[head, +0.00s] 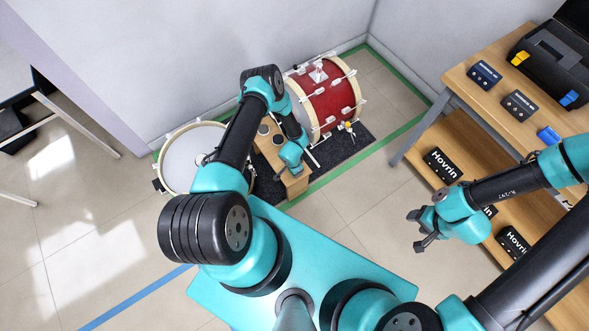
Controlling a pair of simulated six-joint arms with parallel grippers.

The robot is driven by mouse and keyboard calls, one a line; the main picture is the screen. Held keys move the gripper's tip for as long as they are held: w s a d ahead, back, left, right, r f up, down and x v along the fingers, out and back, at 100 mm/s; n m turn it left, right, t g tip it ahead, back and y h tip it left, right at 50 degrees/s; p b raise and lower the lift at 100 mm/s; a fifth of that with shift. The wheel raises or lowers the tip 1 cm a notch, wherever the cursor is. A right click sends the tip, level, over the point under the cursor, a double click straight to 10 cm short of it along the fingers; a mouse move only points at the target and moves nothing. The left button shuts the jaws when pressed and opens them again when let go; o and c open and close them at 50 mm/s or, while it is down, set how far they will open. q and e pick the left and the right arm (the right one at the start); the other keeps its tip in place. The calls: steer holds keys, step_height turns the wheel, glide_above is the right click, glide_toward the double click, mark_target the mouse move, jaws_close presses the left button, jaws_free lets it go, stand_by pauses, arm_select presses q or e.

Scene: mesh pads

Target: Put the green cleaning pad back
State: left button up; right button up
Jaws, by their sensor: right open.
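I cannot make out a green cleaning pad anywhere in the head view. My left gripper (293,165) is over a small wooden bench (295,187) between a red drum (322,95) and a round white-topped drum (190,158). Its fingers are too small and covered to tell whether they are open or hold anything. Dark round spots show on the wooden bench beside it, partly hidden by my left arm. My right gripper (422,230) is open and empty, in the air over the tiled floor left of the wooden shelf unit.
The shelf unit (470,150) at the right carries black "Hovrin" boxes (443,165), small dark blue boxes (484,75), a blue item (548,136) and an open black case (560,65). A dark mat (345,150) lies under the drums, edged by green floor tape.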

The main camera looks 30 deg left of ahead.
arm_select(q)
steer(key=shift+f, duration=0.3)
steer(key=shift+f, duration=0.1)
steer(key=o, duration=0.9)
step_height(320, 180, up, 12)
steer(key=s, duration=0.1)
steer(key=shift+s+a, duration=0.15)
steer(key=shift+a, duration=0.2)
steer(key=shift+r, duration=0.2)
steer(key=s+d+r+n+h, duration=0.1)
steer(key=s+d+r+n, duration=0.1)
steer(key=r, duration=0.6)
steer(key=s+d+r+n+h, duration=0.1)
steer(key=s+r, duration=0.3)
steer(key=r, duration=0.4)
steer(key=s+d+r+n+h, duration=0.1)
steer(key=s+d+r+n, duration=0.1)
steer(key=r, duration=0.6)
steer(key=shift+s+d+n, duration=0.4)
steer(key=shift+d+n, duration=0.15)
steer(key=shift+n, duration=0.45)
